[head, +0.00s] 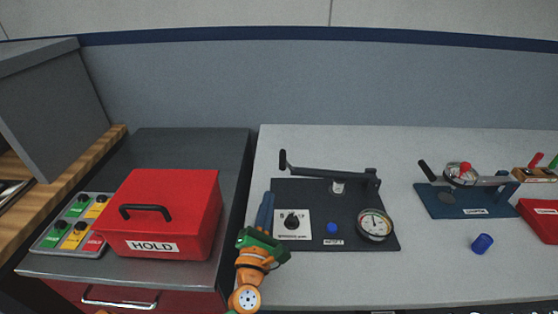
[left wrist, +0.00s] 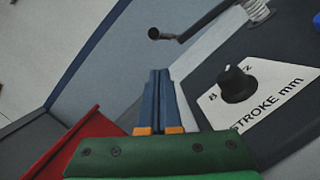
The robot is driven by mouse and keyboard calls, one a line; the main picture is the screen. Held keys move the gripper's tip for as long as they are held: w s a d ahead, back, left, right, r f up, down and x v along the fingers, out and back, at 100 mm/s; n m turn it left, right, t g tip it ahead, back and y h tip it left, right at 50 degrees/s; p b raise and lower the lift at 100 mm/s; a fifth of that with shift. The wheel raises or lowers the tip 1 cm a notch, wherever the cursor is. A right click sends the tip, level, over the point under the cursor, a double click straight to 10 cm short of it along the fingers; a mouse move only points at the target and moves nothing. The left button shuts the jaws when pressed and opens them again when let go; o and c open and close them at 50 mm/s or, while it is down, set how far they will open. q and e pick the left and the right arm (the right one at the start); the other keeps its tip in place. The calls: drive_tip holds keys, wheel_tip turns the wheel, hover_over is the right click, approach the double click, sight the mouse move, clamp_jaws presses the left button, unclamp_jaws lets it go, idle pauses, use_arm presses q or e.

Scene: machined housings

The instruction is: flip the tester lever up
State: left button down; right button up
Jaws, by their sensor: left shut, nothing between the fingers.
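The tester is a dark base plate (head: 355,205) on the light table, with a lever (head: 325,172) above its back edge. The lever runs nearly level from a black upturned grip (head: 283,160) on the left to a post at the right. In the left wrist view, the grip (left wrist: 154,33) shows beyond the fingertips. My left gripper (head: 267,198) is shut and empty at the plate's left edge, in front of the grip and apart from it. Its blue fingers (left wrist: 159,75) point toward the lever. My right gripper is not in view.
The plate carries a black stroke knob (head: 292,222), a blue button (head: 332,228) and a gauge (head: 374,224). A red HOLD box (head: 170,215) and button panel (head: 72,226) stand left. A second lever device (head: 470,201) and a blue cup-like piece (head: 482,243) are right.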

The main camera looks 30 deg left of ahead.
use_arm(q)
drive_tip(key=shift+s+d+r, duration=0.3)
drive_tip(key=shift+s, duration=0.25)
drive_tip(key=shift+s+d+r, duration=0.25)
drive_tip(key=shift+s+r, duration=0.05)
drive_tip(key=shift+s, duration=0.2)
drive_tip(key=x, duration=0.5)
drive_tip(key=p+x, duration=0.1)
drive_tip(key=x, duration=0.4)
drive_tip(key=shift+w+a+f, duration=0.1)
drive_tip(key=shift+w+f, duration=0.05)
drive_tip(key=shift+w, duration=0.15)
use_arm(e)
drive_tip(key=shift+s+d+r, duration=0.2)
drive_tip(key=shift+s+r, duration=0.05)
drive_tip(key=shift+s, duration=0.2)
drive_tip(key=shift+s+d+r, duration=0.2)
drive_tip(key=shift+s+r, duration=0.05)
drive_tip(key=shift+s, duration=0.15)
